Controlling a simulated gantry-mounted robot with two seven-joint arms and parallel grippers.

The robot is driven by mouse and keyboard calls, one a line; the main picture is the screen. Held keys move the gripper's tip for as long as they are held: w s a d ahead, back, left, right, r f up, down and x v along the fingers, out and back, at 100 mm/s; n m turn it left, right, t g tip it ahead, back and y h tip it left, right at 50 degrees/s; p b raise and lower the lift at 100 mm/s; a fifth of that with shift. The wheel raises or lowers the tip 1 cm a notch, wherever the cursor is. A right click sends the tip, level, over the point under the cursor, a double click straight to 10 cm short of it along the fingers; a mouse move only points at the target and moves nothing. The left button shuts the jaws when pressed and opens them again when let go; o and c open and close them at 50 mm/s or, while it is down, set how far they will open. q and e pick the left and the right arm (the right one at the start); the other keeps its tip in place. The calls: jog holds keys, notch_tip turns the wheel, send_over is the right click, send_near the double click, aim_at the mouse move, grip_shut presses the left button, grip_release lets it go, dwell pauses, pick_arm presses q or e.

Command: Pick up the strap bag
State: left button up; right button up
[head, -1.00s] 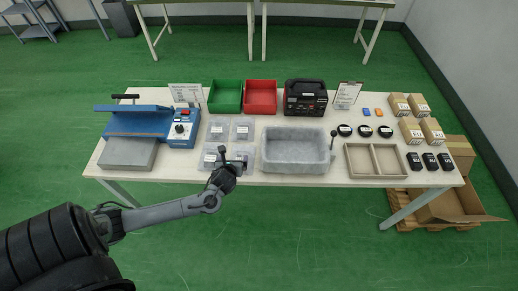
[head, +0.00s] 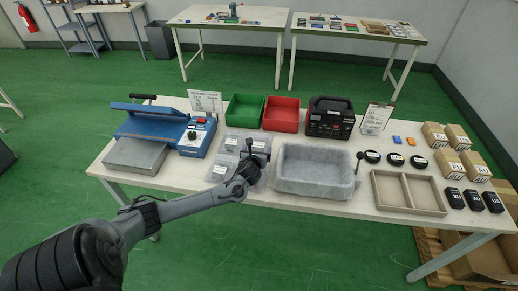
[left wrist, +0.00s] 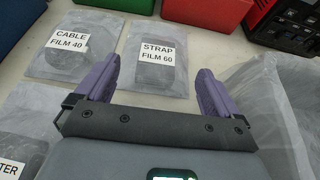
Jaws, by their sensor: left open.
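The fingers look above the table; the exact height is unclear. My right gripper is out of view.
A cable bag (left wrist: 70,42) lies left of the strap bag. Another bag (left wrist: 18,150) lies nearer. A grey bin (head: 315,185) stands close on the right. Green (head: 244,121) and red (head: 281,127) bins stand behind, and a blue sealing machine (head: 160,121) on the left.

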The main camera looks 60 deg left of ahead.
aim_at(259, 145)
pick_arm(q)
jog(key=shift+w+a+f, duration=0.25)
jog(key=b+x, duration=0.2)
jog(key=x, duration=0.2)
jog(key=shift+s+a+f, duration=0.1)
jog(key=shift+s+f, duration=0.05)
jog(key=shift+s, duration=0.05)
jog(key=shift+w+a, duration=0.25)
jog(key=shift+w, duration=0.05)
jog(key=shift+c, duration=0.4)
jog(key=c, duration=1)
